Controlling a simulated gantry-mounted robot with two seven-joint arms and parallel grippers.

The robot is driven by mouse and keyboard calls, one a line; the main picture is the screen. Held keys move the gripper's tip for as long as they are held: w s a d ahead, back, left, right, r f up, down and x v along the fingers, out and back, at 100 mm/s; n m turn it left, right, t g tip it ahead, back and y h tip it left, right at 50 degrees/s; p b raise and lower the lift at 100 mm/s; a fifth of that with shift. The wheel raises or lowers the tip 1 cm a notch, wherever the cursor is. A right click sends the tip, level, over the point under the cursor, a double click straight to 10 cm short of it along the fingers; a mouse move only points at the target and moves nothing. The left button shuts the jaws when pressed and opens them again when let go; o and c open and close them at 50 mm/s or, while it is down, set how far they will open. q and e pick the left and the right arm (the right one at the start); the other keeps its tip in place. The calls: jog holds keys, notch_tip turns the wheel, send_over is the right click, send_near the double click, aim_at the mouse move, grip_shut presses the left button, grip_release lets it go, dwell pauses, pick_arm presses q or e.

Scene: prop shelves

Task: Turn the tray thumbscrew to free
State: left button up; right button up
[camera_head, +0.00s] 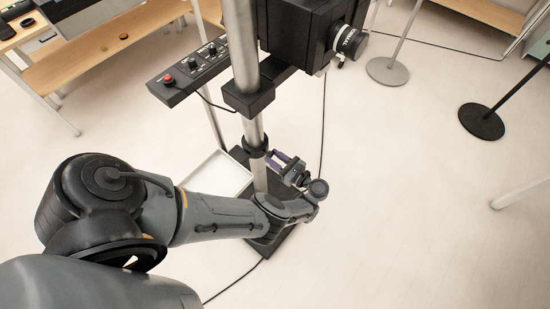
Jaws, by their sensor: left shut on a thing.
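My left arm reaches in from the left to a metal column (249,50). My left gripper (273,159) is at the right side of a dark collar (255,148) on this column. A pale rectangular tray (218,174) shows left of the column, below the collar's level in the picture. My right gripper is not in view.
A black camera (305,30) sits on a clamp block (249,98) above the gripper. A control box (190,70) with a red button juts out left. A dark base (277,240) and cables lie below. Round stand bases (387,71) stand right; the floor between is clear.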

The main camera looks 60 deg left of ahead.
pick_arm(q)
jog(key=o, duration=1)
jog(key=shift+o, duration=0.2)
jog(key=b+v, duration=0.2)
jog(key=v, duration=0.5)
jog(key=shift+d, duration=0.3)
jog(key=shift+w, duration=0.1)
